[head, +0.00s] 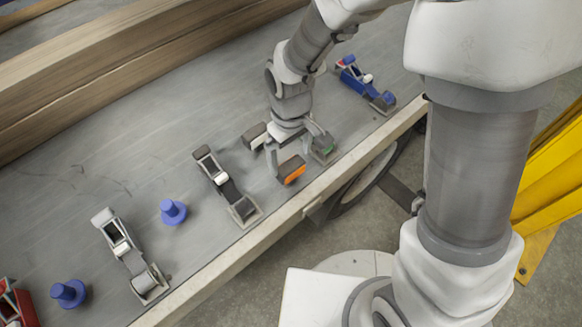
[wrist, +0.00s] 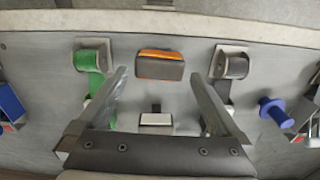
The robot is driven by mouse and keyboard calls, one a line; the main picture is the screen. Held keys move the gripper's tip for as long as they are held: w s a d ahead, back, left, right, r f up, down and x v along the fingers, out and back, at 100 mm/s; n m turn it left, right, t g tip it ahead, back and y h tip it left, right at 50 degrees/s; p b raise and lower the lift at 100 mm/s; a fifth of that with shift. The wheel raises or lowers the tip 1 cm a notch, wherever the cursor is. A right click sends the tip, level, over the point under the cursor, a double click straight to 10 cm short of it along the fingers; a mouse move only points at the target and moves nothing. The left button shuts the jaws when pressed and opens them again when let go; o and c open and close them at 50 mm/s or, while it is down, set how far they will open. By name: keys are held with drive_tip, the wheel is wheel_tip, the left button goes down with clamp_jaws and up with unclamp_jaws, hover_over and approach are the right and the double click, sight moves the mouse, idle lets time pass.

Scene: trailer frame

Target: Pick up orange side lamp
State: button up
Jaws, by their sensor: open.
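The orange side lamp (head: 291,170) is a small dark block with an orange face, lying on the grey bed near its front edge. In the wrist view the lamp (wrist: 160,65) lies just beyond the fingertips, roughly midway between them. My gripper (head: 297,158) is open and empty, low over the bed, with its fingers pointing down close to the lamp. In the wrist view my gripper (wrist: 160,80) shows its two fingers spread wide, with clear space between them. I cannot tell from these views how high the fingertips are above the bed.
A green strap ratchet (wrist: 92,62) and a grey one (wrist: 232,64) flank the lamp. A white-topped block (wrist: 156,119) lies between my fingers. Blue knobs (head: 173,211), other ratchets (head: 226,186) and a blue ratchet (head: 366,84) stand along the bed. A raised edge (head: 300,207) borders the front.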

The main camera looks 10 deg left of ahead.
sight(290, 165)
wheel_tip(290, 165, down, 4)
drive_tip(key=shift+f+b, duration=0.25)
drive_tip(key=shift+b, duration=0.35)
drive_tip(key=shift+w, duration=0.1)
drive_tip(key=c, duration=1.2)
drive_tip(key=shift+r, duration=0.1)
